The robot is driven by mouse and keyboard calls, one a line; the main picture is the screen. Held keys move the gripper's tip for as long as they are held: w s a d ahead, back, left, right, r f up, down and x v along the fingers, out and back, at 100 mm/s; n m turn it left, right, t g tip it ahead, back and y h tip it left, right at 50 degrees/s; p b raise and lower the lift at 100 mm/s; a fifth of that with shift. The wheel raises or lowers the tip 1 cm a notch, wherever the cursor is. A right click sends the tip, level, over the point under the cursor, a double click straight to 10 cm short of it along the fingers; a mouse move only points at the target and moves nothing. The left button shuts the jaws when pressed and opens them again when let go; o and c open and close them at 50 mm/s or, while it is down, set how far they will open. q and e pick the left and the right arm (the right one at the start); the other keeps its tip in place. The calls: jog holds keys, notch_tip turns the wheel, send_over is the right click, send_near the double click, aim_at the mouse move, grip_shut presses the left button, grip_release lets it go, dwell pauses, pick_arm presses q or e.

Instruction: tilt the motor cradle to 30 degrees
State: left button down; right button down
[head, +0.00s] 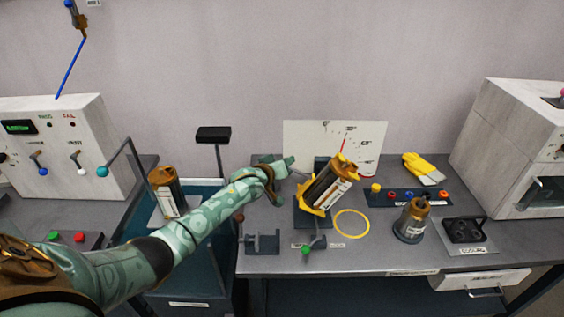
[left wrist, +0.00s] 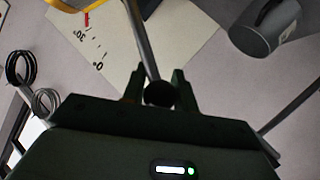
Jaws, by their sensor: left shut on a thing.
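The motor cradle (head: 313,209) is yellow and holds a brown and black motor (head: 332,183) on the bench, leaning over to the right. A white angle card (head: 372,140) stands behind it, with a red pointer (head: 343,145) in front. In the left wrist view, the card (left wrist: 150,30) shows the marks 0 and 30, and the red pointer (left wrist: 87,19) is near the 30. My left gripper (head: 287,165) is left of the motor. In its wrist view, its fingers (left wrist: 159,92) are shut on the dark end of a metal lever (left wrist: 141,35). My right gripper is not in view.
A yellow ring (head: 351,236), a standing motor (head: 413,220), a button strip (head: 380,199) and a yellow glove (head: 421,166) lie to the right. A clamp (head: 262,242) and a green-knobbed lever (head: 307,249) are at the front. Another motor (head: 167,191) stands at left.

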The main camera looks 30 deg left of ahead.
pick_arm(q)
jog(key=shift+r, duration=0.1)
jog(key=c, duration=1.1)
grip_release()
jog(key=shift+s, duration=0.1)
jog(key=shift+s+r+p, duration=0.1)
jog(key=shift+s+p, duration=0.2)
jog(key=shift+s, duration=0.05)
jog(key=p+v, duration=0.4)
jog(key=v, duration=1.1)
jog(key=shift+s+d, duration=0.15)
jog(key=shift+s, duration=0.05)
